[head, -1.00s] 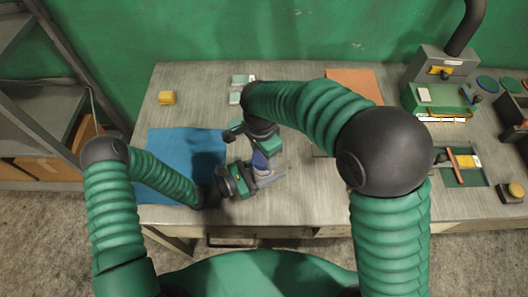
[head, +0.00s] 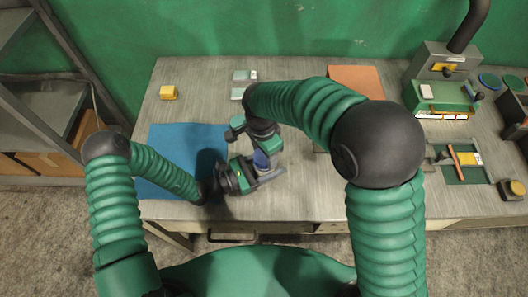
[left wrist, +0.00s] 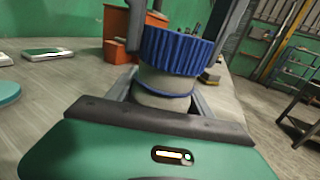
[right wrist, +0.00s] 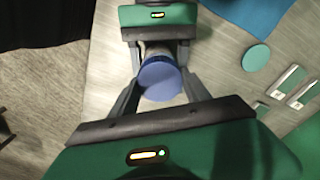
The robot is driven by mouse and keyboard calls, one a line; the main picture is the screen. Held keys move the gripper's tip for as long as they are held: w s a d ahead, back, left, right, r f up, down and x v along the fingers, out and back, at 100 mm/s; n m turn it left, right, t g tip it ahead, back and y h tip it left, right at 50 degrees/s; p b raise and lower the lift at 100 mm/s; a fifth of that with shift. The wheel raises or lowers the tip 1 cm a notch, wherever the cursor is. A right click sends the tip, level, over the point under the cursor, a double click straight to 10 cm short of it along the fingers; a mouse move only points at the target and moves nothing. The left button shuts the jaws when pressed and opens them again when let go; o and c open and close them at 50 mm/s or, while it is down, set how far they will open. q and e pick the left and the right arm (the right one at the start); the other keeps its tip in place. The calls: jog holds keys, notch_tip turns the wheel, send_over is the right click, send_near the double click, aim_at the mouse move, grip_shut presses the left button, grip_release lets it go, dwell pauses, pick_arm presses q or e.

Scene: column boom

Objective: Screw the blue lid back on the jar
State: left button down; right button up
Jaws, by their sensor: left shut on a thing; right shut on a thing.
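The jar (left wrist: 165,82) stands upright, a pale body with a blue band, with the ribbed blue lid (left wrist: 176,50) at its top. The lid also shows from above in the right wrist view (right wrist: 160,80) and, partly hidden, in the head view (head: 261,160). My left gripper (left wrist: 163,95) is shut on the jar body, its fingers either side below the lid. My right gripper (right wrist: 160,88) is shut on the lid from above, one finger on each side. How far the lid is threaded cannot be told.
A blue mat (head: 165,150) lies left of the jar, with a yellow block (head: 168,92) behind it. A green machine (head: 440,97) and a tray fixture (head: 462,163) stand at the right. The bench's front edge is close.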

jog(key=shift+f, duration=0.6)
jog(key=m, duration=0.3)
dwell(0.4)
jog(key=o, duration=1.5)
jog(key=shift+c, duration=0.2)
jog(key=shift+r, duration=2.3)
jog(key=shift+c, duration=0.5)
